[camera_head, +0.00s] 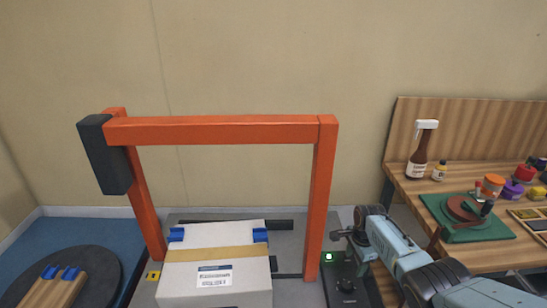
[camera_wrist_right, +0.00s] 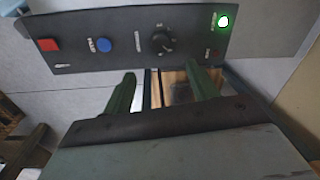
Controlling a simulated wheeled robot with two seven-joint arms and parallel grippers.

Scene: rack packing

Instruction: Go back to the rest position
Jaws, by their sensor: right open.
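My right gripper (camera_head: 338,246) comes in from the lower right in the head view and hangs beside the orange frame's right post, over the black control panel (camera_head: 346,288). In the right wrist view the gripper (camera_wrist_right: 160,84) shows two green fingers spread apart with nothing held between them. The panel (camera_wrist_right: 130,40) lies just beyond the fingertips, with a red square button, a blue button, a black knob and a lit green button. I cannot tell whether a fingertip touches it. My left gripper is not in view.
An orange frame (camera_head: 220,130) stands over a taped white box (camera_head: 215,285) with blue pieces at its top corners. A dark round turntable (camera_head: 95,262) is at left. A wooden bench (camera_head: 400,188) at right holds bottles and a green mat (camera_head: 480,234). Open space lies above the arm.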

